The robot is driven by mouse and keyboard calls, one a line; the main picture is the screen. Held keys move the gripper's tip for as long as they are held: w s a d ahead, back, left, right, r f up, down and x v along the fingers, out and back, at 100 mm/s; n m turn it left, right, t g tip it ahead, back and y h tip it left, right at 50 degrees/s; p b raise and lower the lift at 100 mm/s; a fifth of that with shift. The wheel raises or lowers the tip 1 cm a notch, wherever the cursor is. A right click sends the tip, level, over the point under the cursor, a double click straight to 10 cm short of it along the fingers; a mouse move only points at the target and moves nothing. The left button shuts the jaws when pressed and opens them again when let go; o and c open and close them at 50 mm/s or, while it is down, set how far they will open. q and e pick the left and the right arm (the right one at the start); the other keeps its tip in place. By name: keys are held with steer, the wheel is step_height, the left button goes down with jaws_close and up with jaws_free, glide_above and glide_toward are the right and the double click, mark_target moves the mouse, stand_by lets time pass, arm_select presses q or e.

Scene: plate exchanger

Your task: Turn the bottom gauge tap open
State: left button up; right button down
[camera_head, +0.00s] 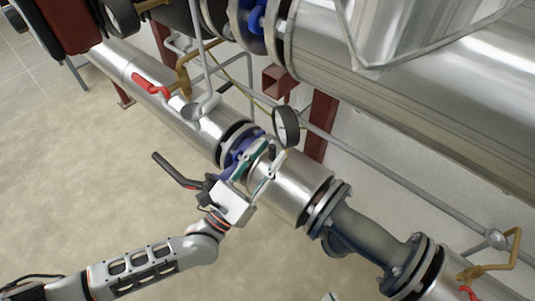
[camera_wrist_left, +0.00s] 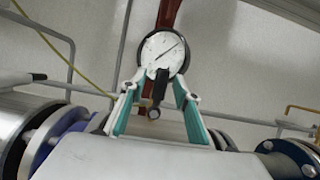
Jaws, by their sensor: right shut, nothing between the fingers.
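The bottom gauge (camera_head: 286,126) stands above the lower pipe; its white dial faces the left wrist view (camera_wrist_left: 163,52). Below the dial is the gauge tap, with a dark handle (camera_wrist_left: 160,87); in the head view the dark handle (camera_head: 272,153) shows between my left fingers. My left gripper (camera_head: 271,149) is open, one finger on each side of the tap. In the left wrist view the fingers (camera_wrist_left: 158,92) stand apart with gaps to the handle. I cannot tell how deep the handle sits between them. Only a tip of my right gripper (camera_head: 330,297) shows at the bottom edge.
A blue valve (camera_head: 240,148) with a long dark lever (camera_head: 178,172) is beside my left gripper. A red-handled valve (camera_head: 150,86) sits further up left. A thin grey pipe (camera_head: 400,183) runs behind the gauge. The floor at left is clear.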

arm_select(q)
steer(key=shift+s, duration=0.1)
steer(key=v, duration=1.1)
steer(key=shift+s+a+f, duration=0.2)
steer(key=shift+s, duration=0.1)
